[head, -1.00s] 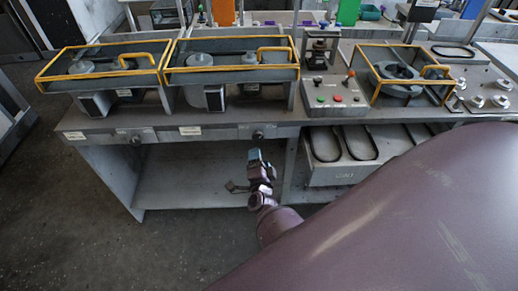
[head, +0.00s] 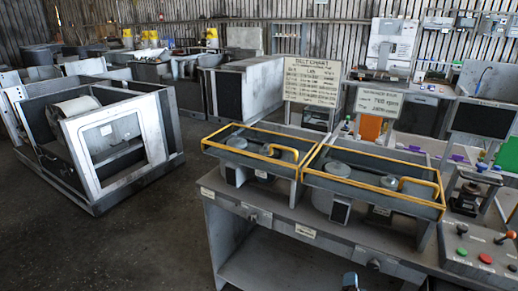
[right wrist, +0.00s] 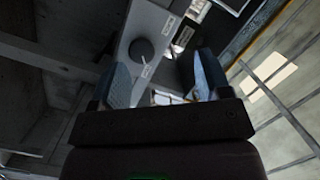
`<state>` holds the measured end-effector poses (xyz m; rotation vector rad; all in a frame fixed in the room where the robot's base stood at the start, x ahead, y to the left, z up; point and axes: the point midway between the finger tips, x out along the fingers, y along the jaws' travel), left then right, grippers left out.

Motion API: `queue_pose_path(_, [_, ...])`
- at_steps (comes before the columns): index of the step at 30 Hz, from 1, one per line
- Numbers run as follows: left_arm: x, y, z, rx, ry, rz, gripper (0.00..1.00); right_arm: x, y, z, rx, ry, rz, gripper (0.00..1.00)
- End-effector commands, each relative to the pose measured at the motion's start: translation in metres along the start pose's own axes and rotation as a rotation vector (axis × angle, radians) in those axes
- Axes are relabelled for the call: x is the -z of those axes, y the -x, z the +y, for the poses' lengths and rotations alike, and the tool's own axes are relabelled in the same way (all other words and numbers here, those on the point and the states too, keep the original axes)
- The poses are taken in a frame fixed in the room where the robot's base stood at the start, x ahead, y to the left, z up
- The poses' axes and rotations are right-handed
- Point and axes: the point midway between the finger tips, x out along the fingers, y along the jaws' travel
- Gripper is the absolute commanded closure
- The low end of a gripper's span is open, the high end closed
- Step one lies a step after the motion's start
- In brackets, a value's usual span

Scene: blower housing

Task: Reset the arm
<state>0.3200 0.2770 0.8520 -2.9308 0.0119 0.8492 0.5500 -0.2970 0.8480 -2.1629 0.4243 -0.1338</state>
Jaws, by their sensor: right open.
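My right gripper (right wrist: 163,78) is open in the right wrist view, with its two blue-grey fingers apart and nothing held between them. Beyond the fingers is a grey panel (right wrist: 150,22) with a dark round knob (right wrist: 141,50) and small white labels. The knob looks apart from the fingers. My left gripper is in neither view.
The grey workbench (head: 225,205) carries two yellow-railed fixtures (head: 262,150) (head: 372,182) and a button box (head: 482,250) at right. Two sign boards (head: 312,80) (head: 380,103) stand behind. A large metal housing (head: 115,135) stands at left. Dark floor (head: 120,245) is clear.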

Motion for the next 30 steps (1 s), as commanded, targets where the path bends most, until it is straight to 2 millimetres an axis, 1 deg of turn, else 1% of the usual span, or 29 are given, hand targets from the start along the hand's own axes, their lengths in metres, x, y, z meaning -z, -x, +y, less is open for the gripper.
queue_pose_path(1, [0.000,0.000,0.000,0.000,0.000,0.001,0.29,0.002,-0.004,-0.018,0.042,0.072,-0.043,0.29])
queue_pose_path(3, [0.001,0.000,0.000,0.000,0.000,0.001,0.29,0.004,-0.001,-0.033,0.085,0.202,-0.112,0.29])
queue_pose_path(5, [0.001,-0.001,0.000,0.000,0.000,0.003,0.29,0.006,0.007,-0.040,0.115,0.326,-0.171,0.29])
queue_pose_path(8, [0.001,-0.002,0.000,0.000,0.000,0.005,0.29,0.011,0.030,-0.042,0.150,0.546,-0.266,0.29])
queue_pose_path(11, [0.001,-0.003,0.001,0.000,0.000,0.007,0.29,0.018,0.064,-0.033,0.161,0.756,-0.355,0.29])
queue_pose_path(12, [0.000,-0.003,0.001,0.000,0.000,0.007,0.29,0.021,0.079,-0.028,0.161,0.833,-0.387,0.29])
queue_pose_path(14, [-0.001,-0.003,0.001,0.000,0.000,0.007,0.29,0.026,0.102,-0.021,0.159,0.928,-0.430,0.29])
queue_pose_path(15, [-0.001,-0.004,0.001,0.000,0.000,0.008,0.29,0.029,0.117,-0.016,0.157,0.979,-0.455,0.29])
queue_pose_path(18, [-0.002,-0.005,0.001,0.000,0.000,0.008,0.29,0.036,0.152,-0.003,0.153,1.066,-0.501,0.29])
queue_pose_path(21, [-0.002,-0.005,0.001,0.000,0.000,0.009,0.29,0.039,0.181,0.011,0.151,1.098,-0.536,0.29])
queue_pose_path(24, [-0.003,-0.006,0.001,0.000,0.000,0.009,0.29,0.038,0.203,0.031,0.131,1.109,-0.581,0.29])
queue_pose_path(25, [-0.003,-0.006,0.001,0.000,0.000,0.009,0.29,0.039,0.208,0.036,0.124,1.111,-0.591,0.29])
queue_pose_path(27, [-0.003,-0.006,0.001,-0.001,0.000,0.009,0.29,0.040,0.215,0.043,0.113,1.114,-0.604,0.29])
queue_pose_path(30, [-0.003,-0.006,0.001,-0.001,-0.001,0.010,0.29,0.040,0.219,0.047,0.105,1.113,-0.611,0.29])
